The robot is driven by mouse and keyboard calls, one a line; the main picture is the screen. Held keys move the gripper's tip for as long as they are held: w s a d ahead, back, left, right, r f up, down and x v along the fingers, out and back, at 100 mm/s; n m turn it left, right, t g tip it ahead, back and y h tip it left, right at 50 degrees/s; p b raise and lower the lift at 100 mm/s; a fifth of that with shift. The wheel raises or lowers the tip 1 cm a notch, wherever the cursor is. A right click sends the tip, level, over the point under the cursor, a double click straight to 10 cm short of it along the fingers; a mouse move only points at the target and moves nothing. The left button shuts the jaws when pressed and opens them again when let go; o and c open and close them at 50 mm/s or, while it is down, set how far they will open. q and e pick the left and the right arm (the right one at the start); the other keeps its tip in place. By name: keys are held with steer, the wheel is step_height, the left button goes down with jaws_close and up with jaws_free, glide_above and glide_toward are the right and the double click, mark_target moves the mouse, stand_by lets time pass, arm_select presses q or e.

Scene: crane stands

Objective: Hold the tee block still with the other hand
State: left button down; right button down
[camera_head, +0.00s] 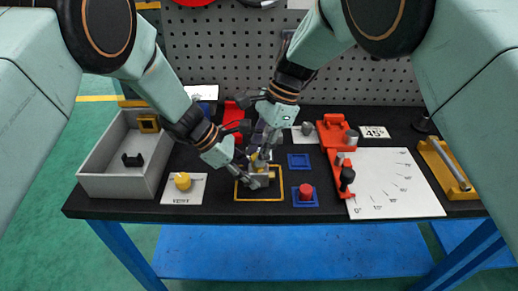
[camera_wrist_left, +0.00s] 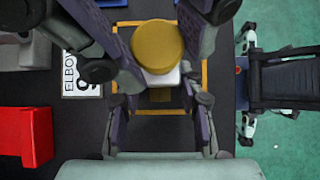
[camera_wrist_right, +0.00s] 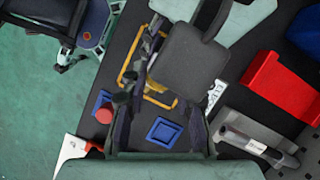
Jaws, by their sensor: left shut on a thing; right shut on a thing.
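The grey tee block (camera_head: 259,181) stands inside a yellow square outline on the black table. A round yellow cap (camera_head: 255,158) sits at its top and shows large in the left wrist view (camera_wrist_left: 158,46). My left gripper (camera_head: 242,172) comes in low from the left and is shut on the tee block. My right gripper (camera_head: 262,153) reaches down from above and is shut at the yellow cap. The fingers of both hands crowd together and hide much of the block. In the right wrist view a dark part of my left arm covers the contact.
A grey bin (camera_head: 112,178) stands at the left, and another yellow cap (camera_head: 183,181) lies on a white card. A red cap (camera_head: 306,191) sits on a blue square. A red fixture (camera_head: 333,134), white angle sheet (camera_head: 395,184) and yellow tray (camera_head: 448,168) fill the right.

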steer(key=shift+a+r, duration=0.15)
steer(key=shift+r, duration=0.1)
steer(key=shift+n+g, duration=0.3)
steer(key=shift+n, duration=0.8)
steer(key=n+g+h, duration=0.1)
steer(key=n, duration=0.1)
steer(key=shift+w+f+n, duration=0.1)
steer(key=shift+n, duration=0.3)
steer(key=n+h, duration=0.1)
steer(key=n, duration=0.3)
steer(key=shift+a+g, duration=0.1)
steer(key=shift+g, duration=0.3)
steer(key=shift+n+h, duration=0.5)
steer(key=shift+n, duration=0.2)
